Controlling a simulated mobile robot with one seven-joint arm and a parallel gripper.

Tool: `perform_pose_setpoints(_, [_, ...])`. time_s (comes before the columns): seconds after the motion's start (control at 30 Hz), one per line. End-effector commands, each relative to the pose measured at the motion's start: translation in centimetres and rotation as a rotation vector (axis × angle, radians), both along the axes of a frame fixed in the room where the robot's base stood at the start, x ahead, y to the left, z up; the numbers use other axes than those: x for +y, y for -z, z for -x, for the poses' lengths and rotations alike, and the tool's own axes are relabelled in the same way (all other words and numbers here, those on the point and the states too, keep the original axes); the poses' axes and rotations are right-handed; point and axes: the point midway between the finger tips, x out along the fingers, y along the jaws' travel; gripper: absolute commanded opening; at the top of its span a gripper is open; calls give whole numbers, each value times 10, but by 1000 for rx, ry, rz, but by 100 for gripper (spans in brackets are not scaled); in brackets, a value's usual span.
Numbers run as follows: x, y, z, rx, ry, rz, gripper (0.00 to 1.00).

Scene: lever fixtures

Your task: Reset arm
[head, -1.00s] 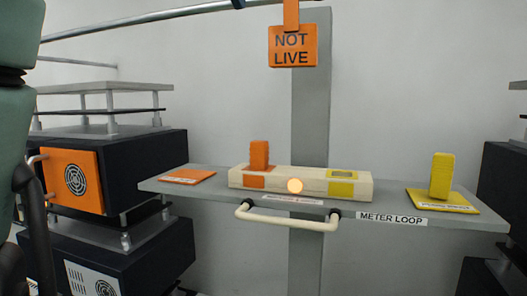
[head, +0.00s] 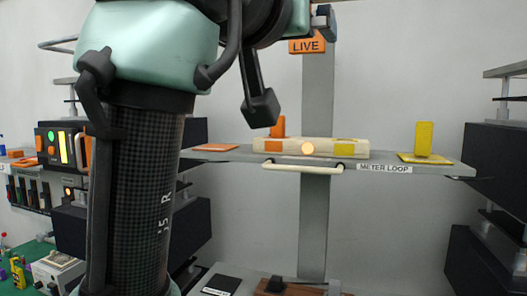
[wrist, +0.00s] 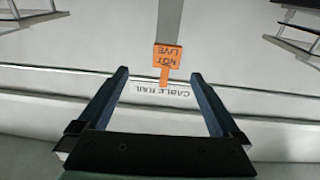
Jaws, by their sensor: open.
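My arm (head: 150,150) rises in the left half of the head view and bends right across the top. My gripper (wrist: 159,74) shows in the wrist view with its two dark fingers wide apart and nothing between them touching either finger. Beyond the fingertips the orange NOT LIVE sign (wrist: 168,55) hangs upside down in that picture, close to a CABLE RAIL label (wrist: 159,93). In the head view the sign (head: 307,46) is partly hidden by my arm. I cannot make out the fingers clearly in the head view.
A grey shelf (head: 220,156) carries a cream block (head: 310,143) with orange and yellow patches, an orange block (head: 278,126) and a yellow block (head: 424,139). A cream handle (head: 300,167) is at its front. Black racks (head: 485,180) stand at right. Green-topped bench at lower left.

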Motion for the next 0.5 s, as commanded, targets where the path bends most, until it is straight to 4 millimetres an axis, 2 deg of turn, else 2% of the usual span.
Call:
perform_pose_setpoints(0.03, [-3,30,1,-54,-2,27,100])
perform_pose_setpoints(0.17, [-1,68,13,-207,-43,84,100])
perform_pose_setpoints(0.27, [4,98,31,-320,-89,119,100])
perform_pose_setpoints(0.4, [15,140,67,-471,-173,147,100])
perform_pose_setpoints(0.5, [23,165,97,-566,-236,151,100])
